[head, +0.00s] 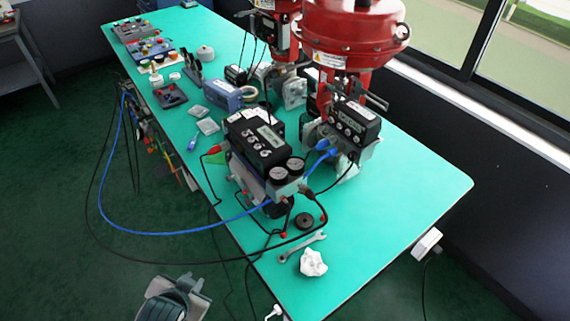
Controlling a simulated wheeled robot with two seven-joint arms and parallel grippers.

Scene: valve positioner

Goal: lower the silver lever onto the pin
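Two red valve actuators stand at the back of the green bench; the nearer one (350,35) is the larger. A black positioner (348,122) with round buttons is mounted below it. A thin bar (372,98) sticks out beside the stem above this positioner; I cannot tell whether it is the silver lever. I cannot make out the pin. Another black positioner (258,140) with two gauges stands in front, on the bench. My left gripper (180,285) is low at the bottom edge, off the bench and far from the valves; its finger gap is unclear. My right gripper is not in view.
A wrench (303,247), a crumpled white cloth (313,263) and a dark round part (304,221) lie near the front of the bench (400,205). Blue and black hoses loop off the left edge. The right front of the bench is clear.

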